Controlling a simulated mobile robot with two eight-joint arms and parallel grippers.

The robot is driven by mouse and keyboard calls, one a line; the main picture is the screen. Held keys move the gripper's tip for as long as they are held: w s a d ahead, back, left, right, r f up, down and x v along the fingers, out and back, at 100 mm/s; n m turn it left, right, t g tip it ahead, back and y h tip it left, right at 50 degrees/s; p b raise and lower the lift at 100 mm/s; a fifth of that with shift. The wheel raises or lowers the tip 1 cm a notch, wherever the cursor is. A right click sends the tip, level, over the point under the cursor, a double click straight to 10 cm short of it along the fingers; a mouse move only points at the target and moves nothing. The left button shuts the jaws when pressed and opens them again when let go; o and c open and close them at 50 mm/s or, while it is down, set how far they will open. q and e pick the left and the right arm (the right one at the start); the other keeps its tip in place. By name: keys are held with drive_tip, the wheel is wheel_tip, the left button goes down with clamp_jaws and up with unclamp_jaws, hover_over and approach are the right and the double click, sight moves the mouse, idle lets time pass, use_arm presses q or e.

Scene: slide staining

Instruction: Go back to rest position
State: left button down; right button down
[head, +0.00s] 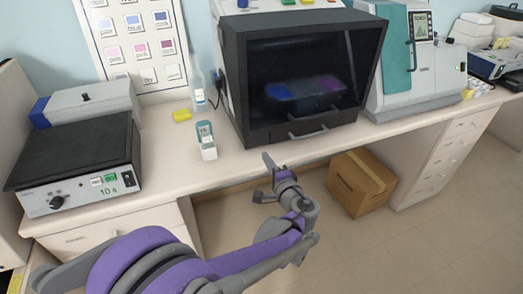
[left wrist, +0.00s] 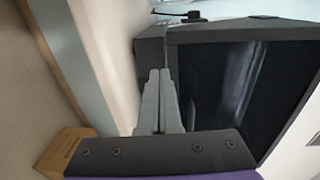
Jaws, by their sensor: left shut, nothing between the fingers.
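My left gripper (head: 268,163) is in front of the bench's front edge, in the middle of the head view, below the black glass-fronted cabinet (head: 232,75). Its grey fingers also show in the left wrist view (left wrist: 160,85), side by side with no gap and nothing between them. In the left wrist view the dark cabinet (left wrist: 235,90) fills the right side beyond the fingers. My purple and grey left arm reaches in from the lower left of the head view. My right gripper is not in view.
The bench (head: 160,175) carries a hot plate (head: 75,155), a small white-green bottle (head: 206,142), a yellow block (head: 181,115) and a white-teal machine (head: 410,85). A cardboard box (head: 360,182) stands on the floor under the bench. Open floor lies at lower right.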

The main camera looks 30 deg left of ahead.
use_arm(q)
drive_tip(key=s+d+f+n+g+h+p, duration=0.1)
drive_tip(key=s+f+n+g+h+p, duration=0.15)
drive_tip(key=s, duration=0.45)
drive_tip(key=s+d+f+n+g+h+p, duration=0.1)
drive_tip(key=s+d+g+h, duration=0.15)
drive_tip(key=s, duration=0.55)
drive_tip(key=s+d+f+n+h+p, duration=0.1)
drive_tip(key=s+d+n+h, duration=0.3)
drive_tip(key=s+d+h, duration=0.4)
drive_tip(key=shift+s+d+f+p, duration=0.3)
drive_tip(key=shift+s+d+p, duration=0.3)
drive_tip(key=shift+s, duration=0.6)
